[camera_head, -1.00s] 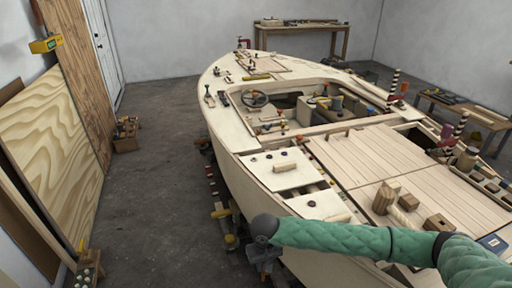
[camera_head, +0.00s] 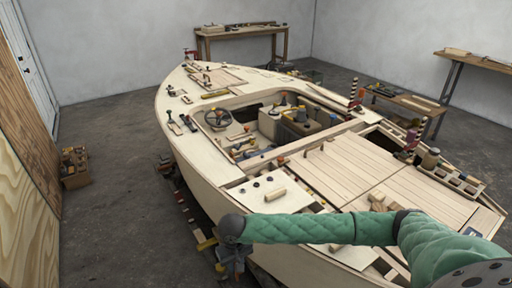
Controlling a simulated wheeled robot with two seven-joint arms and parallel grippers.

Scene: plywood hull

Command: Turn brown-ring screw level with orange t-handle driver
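My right arm comes in from the lower right in a green padded sleeve. Its dark gripper (camera_head: 232,262) hangs beside the hull's near left side, small and dim; I cannot tell whether it is open or shut. My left gripper is out of view. Several small dark and coloured screw heads (camera_head: 256,184) sit on a pale panel (camera_head: 240,194) on the near left deck. They are too small to tell which has a brown ring. I cannot make out the orange t-handle driver for certain among the small tools.
The plywood boat hull (camera_head: 205,160) fills the middle, with loose blocks and tools on its deck. A workbench (camera_head: 240,32) stands at the back and another table (camera_head: 478,62) at the right. A wooden crate (camera_head: 75,168) stands on the left floor. Grey floor (camera_head: 110,225) is free left of the hull.

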